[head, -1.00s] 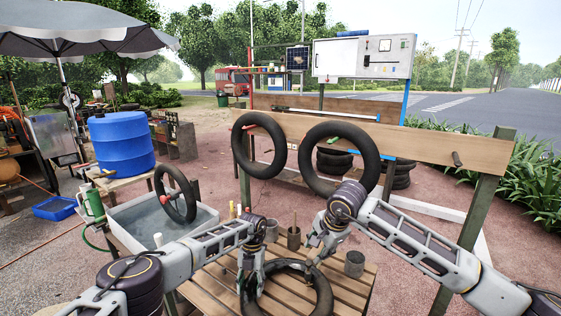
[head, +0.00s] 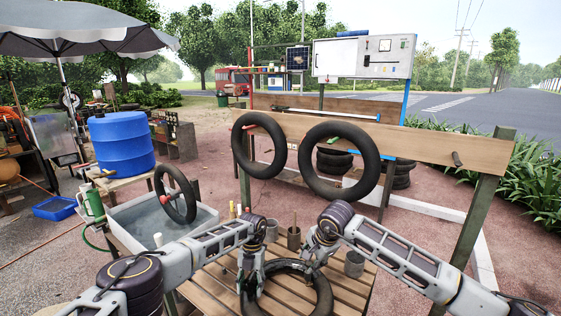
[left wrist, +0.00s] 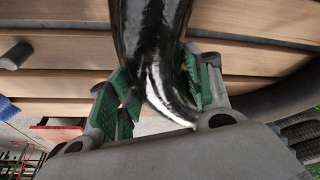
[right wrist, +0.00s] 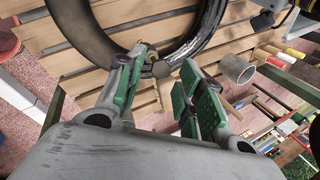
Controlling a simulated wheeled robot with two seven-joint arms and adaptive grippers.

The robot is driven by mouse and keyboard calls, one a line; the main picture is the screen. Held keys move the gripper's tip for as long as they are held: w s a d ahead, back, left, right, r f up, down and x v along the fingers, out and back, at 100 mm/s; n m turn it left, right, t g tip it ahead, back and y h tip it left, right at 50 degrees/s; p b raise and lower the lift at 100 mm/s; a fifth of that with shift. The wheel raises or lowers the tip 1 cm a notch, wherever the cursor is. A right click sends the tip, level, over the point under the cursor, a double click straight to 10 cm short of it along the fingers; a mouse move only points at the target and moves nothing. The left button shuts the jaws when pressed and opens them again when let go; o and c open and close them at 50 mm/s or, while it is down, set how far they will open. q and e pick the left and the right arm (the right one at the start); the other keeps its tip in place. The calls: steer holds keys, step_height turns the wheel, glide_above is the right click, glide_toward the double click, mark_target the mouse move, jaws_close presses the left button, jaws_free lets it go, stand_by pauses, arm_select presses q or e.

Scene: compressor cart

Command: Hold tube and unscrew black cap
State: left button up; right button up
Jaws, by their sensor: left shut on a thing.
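The black tube (head: 322,290) lies on the slatted wooden table; it also shows in the left wrist view (left wrist: 152,35) and the right wrist view (right wrist: 207,25). My left gripper (head: 252,290) is shut on the left side of the tube, with green finger pads on either side of it in the left wrist view. My right gripper (head: 311,264) is at the tube's far side. In the right wrist view its green-padded fingers (right wrist: 165,90) are apart, with a small round piece (right wrist: 161,69) at the tube's edge just beyond them. I cannot tell if this is the black cap.
Two tubes (head: 340,160) hang on a plank rack. A water tray (head: 150,222) is at left.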

steer(key=shift+x, duration=0.95)
jaws_close()
steer(key=shift+w+d+n+g+y, duration=0.15)
steer(key=shift+n+y, duration=0.15)
steer(key=shift+n, duration=0.5)
steer(key=shift+s+n+g+y, duration=0.15)
steer(key=shift+n+y, duration=0.15)
steer(key=shift+n, duration=0.5)
steer(key=shift+w, duration=0.1)
step_height(320, 180, up, 5)
steer(key=s, duration=0.3)
steer(key=shift+d+r, duration=0.15)
steer(key=shift+r, duration=0.05)
stand_by(1.5)
